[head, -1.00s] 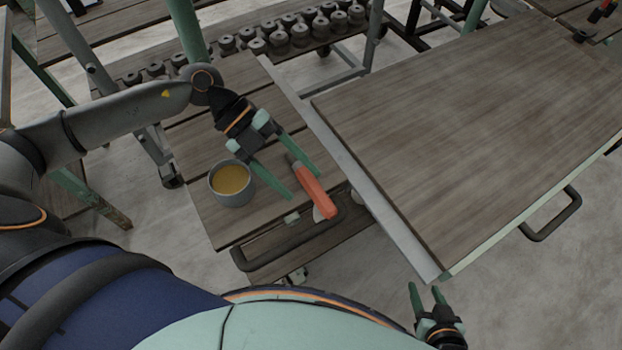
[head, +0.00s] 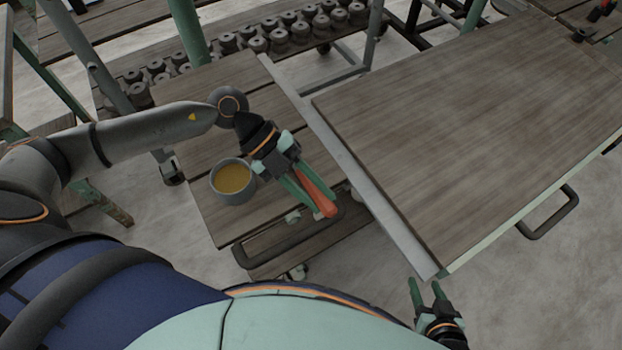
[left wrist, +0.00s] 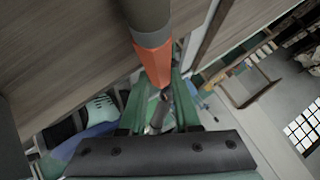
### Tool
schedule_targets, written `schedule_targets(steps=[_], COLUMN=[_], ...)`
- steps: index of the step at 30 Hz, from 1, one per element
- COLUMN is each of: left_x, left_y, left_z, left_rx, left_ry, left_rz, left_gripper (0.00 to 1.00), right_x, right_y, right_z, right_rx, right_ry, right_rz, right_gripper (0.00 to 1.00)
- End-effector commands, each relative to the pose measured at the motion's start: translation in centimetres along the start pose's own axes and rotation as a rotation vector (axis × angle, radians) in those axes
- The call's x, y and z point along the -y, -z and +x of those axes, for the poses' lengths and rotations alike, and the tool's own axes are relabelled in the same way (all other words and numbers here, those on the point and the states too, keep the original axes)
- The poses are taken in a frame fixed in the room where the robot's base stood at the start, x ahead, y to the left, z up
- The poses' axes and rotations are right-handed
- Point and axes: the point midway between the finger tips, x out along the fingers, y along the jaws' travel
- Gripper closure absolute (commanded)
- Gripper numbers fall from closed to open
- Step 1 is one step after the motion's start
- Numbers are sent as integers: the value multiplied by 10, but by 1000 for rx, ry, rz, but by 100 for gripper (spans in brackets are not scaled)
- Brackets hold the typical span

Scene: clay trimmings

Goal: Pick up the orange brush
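A grey cup (head: 232,181) of yellowish-brown liquid stands just left of my left gripper. A dark handle bar (head: 290,243) runs along the front edge. A larger wooden table (head: 470,130) with a bare top is to the right. Several grey weights (head: 285,38) stand behind.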

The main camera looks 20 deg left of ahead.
Motion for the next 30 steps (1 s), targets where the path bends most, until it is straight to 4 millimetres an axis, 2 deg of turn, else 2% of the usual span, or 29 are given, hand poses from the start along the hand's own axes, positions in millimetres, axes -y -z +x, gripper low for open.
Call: schedule_targets(steps=[1,7,8,23,30], left_x=[0,0,0,2,14], left_y=[0,0,0,1,16], left_z=[0,0,0,-2,-18], left_rx=[1,1,1,1,2], left_ry=[0,0,0,0,1], left_rz=[0,0,0,2,5], left_gripper=[76,99,100,100,100], right_x=[0,0,0,0,0], right_y=[0,0,0,1,2], right_z=[0,0,0,0,-1], right_rx=[0,-1,-1,-1,-1], right_ry=[0,0,0,0,0], right_rz=[0,0,0,-1,-1], right_gripper=[48,48,48,48,48])
